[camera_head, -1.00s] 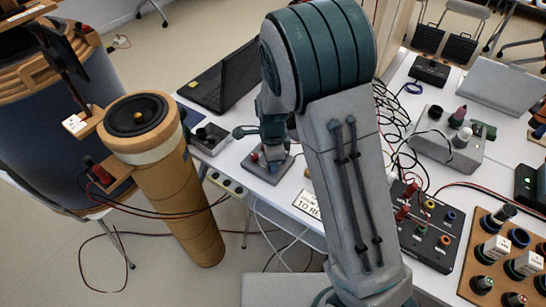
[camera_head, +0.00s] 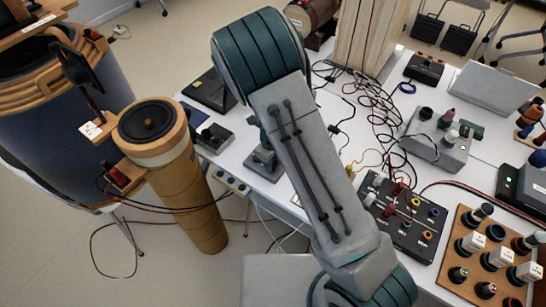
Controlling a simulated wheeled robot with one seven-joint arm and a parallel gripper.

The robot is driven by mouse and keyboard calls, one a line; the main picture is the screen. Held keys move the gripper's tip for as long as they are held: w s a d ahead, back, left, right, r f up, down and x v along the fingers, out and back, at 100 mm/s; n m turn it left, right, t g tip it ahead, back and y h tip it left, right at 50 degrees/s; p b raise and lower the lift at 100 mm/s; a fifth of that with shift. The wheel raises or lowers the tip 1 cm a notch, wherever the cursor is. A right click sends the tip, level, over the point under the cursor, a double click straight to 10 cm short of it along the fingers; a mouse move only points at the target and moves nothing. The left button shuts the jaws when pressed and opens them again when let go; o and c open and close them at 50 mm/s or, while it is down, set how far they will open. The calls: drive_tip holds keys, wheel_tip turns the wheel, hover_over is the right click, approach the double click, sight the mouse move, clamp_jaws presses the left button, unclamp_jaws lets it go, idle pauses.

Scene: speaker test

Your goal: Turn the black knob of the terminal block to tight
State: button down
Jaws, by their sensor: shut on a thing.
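The small grey terminal block (camera_head: 266,168) lies on the white table, left of the middle of the view. My arm covers much of it, and its black knob does not show. Only part of my gripper (camera_head: 262,154) shows, pointing down over the block behind my forearm. It is shut on what appears to be the black knob. The fingertips and the grip itself are hidden, and I cannot tell how far the knob is turned.
A cardboard tube with a speaker (camera_head: 148,122) stands left of the table. A small dark box (camera_head: 213,138) sits near the table edge. A black panel (camera_head: 405,215), a wooden board with terminals (camera_head: 495,250) and loose cables (camera_head: 380,105) fill the right side.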

drive_tip(key=shift+m+p, duration=0.55)
drive_tip(key=shift+m, duration=0.15)
drive_tip(key=c, duration=1.2)
unclamp_jaws()
drive_tip(key=shift+c, duration=0.2)
wheel_tip(320, 180, up, 14)
drive_tip(key=p, duration=0.1)
drive_tip(key=shift+f, duration=0.1)
